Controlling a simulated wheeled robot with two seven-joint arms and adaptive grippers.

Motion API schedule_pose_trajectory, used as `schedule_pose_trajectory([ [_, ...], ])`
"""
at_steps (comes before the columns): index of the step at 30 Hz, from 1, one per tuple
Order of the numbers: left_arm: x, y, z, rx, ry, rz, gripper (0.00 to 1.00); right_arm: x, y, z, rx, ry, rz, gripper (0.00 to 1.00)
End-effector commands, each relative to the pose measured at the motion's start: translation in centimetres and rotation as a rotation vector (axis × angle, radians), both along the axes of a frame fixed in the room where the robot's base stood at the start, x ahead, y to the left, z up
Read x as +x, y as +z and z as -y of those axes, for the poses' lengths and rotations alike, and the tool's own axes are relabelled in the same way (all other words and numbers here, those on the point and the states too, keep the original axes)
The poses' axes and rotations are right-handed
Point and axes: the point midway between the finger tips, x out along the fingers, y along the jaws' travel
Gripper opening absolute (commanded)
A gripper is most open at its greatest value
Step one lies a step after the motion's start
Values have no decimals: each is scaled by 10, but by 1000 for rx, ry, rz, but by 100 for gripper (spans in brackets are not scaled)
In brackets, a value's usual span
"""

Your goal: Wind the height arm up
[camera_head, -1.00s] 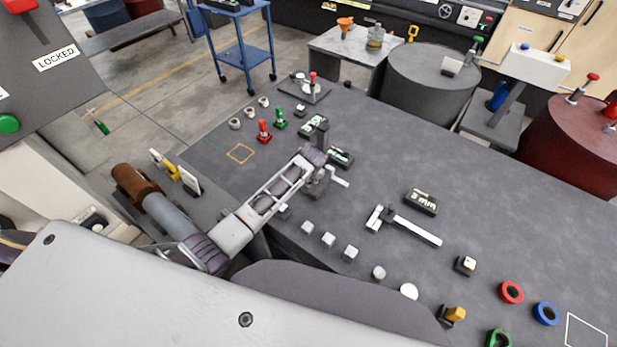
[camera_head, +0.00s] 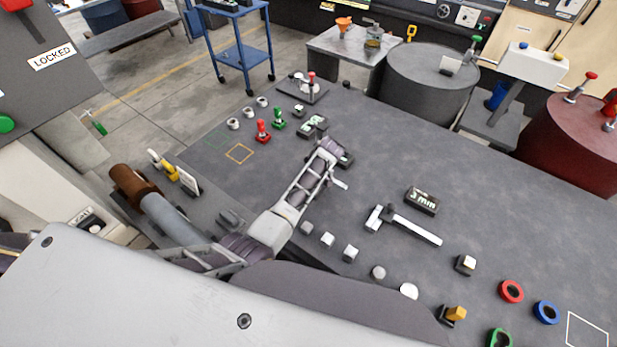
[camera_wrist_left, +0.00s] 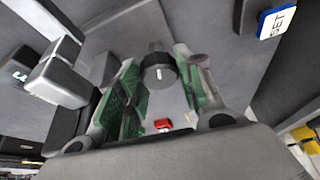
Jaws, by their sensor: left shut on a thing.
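My left arm reaches in from the left over the dark bench. Its gripper (camera_head: 329,150) is over the small dark labelled blocks, and the arm hides much of what is under it. In the left wrist view the green-padded fingers of the left gripper (camera_wrist_left: 157,62) are shut on a dark round knob (camera_wrist_left: 158,78) with a white mark. A pale bar (camera_head: 339,183) sticks out beside the gripper; I cannot tell whether it or the knob belongs to the height arm. My right gripper is not in view.
A silver T-shaped handle (camera_head: 405,225) lies right of the arm, beside a display reading 3 min (camera_head: 422,201). Red (camera_head: 263,131) and green (camera_head: 278,120) handles stand left of the gripper. A grey barrel (camera_head: 432,82) is behind. The bench's right middle is clear.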

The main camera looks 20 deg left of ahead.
Motion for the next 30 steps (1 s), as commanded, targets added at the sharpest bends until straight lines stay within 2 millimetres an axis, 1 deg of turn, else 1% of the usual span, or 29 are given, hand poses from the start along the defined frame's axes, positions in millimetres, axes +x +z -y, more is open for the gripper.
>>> schedule_pose_trajectory([
  [15, 1, 1, 0, 0, 26, 2, 13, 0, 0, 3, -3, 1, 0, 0],
  [16, 1, 1, 0, 0, 26, 2, 41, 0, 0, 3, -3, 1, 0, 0],
  [20, 1, 1, 0, 0, 25, 2, 57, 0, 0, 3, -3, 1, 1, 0],
  [30, 3, 3, 1, -1, 23, 7, 58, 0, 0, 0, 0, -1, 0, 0],
])
